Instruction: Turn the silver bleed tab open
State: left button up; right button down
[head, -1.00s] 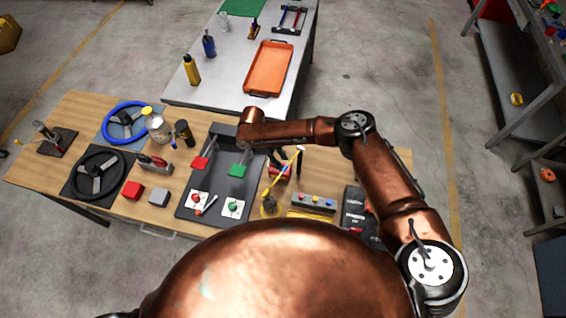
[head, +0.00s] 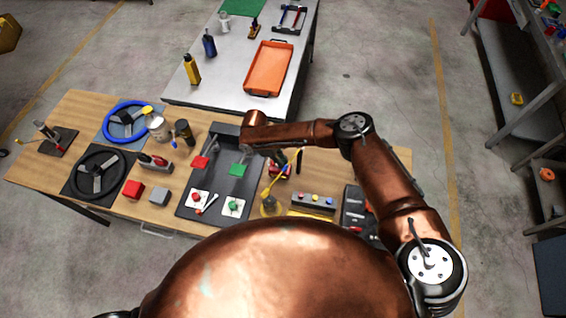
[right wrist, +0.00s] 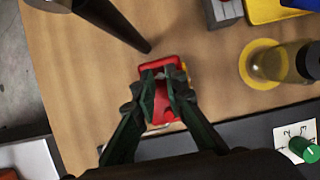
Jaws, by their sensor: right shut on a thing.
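A red caliper-like block (right wrist: 160,108) lies on the wooden bench in the right wrist view. The silver bleed tab (right wrist: 160,76) is a small grey piece at its top end, mostly hidden by the fingertips. My right gripper (right wrist: 161,80) is shut on the tab, one dark green finger on each side. In the head view, part of the red block (head: 284,168) shows just below my copper right forearm; the fingers are hard to make out there. The tab's turned angle cannot be told. My left gripper is not in view.
A bottle on a round yellow base (right wrist: 284,62) stands near the block. A dark rod (right wrist: 116,24) reaches close to the fingers. A grey tray (head: 185,207) with red and green knobs lies to the left. A grey box with coloured buttons (head: 314,201) lies to the right.

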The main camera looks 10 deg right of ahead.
jog(key=shift+n, duration=0.3)
jog(key=n+p, duration=0.1)
jog(key=n+t, duration=0.1)
jog(key=n+p, duration=0.1)
jog(key=shift+s+r+n+t+p, duration=0.1)
jog(key=shift+s+n+t+p, duration=0.15)
jog(key=shift+n+t+p, duration=0.1)
jog(key=shift+s+n+t+p, duration=0.1)
jog(key=shift+n+t+p, duration=0.45)
jog(key=shift+n, duration=0.6)
jog(key=shift+s+n+t+p, duration=0.1)
jog(key=shift+n+t+p, duration=0.2)
jog(key=shift+n+p, duration=0.6)
jog(key=shift+n, duration=0.3)
jog(key=c, duration=2)
grip_release()
jog(key=shift+o, duration=0.2)
